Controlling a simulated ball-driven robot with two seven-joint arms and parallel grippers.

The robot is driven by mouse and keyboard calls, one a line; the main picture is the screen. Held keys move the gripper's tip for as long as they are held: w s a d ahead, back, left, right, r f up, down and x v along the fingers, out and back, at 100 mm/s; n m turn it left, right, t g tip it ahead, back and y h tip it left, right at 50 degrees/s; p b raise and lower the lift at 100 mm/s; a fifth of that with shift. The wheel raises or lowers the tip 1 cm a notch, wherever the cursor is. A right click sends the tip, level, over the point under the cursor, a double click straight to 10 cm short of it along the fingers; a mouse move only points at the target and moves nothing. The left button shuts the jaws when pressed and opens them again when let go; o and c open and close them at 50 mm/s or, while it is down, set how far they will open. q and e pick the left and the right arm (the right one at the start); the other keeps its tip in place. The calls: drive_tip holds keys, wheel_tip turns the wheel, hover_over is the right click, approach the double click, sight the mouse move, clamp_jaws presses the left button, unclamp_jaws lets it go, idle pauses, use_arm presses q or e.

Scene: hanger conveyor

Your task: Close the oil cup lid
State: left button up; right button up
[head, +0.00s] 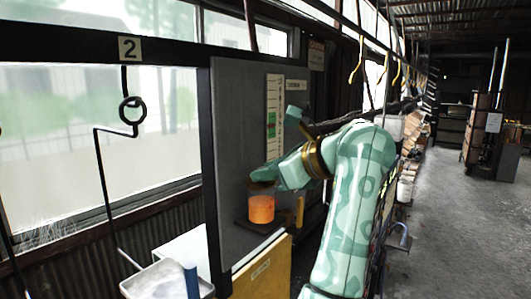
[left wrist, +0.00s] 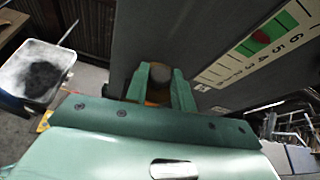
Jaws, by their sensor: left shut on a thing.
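The oil cup (head: 261,209) glows orange and stands on a small dark bracket (head: 246,222) on the grey panel. My left gripper (head: 262,184) is right above the cup's rim, close to the panel. In the left wrist view its two green fingers (left wrist: 161,84) are on either side of a round, dull brown-grey piece, which looks like the oil cup lid (left wrist: 160,73). The gripper is shut on it. A bit of orange shows low between the fingers. My fingers hide most of the lid's edge, so its exact seating on the cup cannot be told. My right gripper is out of view.
The grey panel (head: 236,150) rises behind the cup, with a marked gauge strip (head: 273,110). A yellow box (head: 262,272) is below. A grey tray (head: 160,281) stands at lower left. A black hook rod (head: 101,165) hangs at left. Open floor lies at right.

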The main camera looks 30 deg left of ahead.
use_arm(q)
drive_tip(key=shift+w+f+m+g+p, duration=0.15)
drive_tip(key=shift+w+m+g+p, duration=0.2)
drive_tip(key=shift+m+p, duration=0.35)
drive_tip(key=shift+f+g+p, duration=0.2)
drive_tip(key=shift+g+p, duration=0.05)
drive_tip(key=shift+p, duration=0.15)
drive_tip(key=o, duration=1)
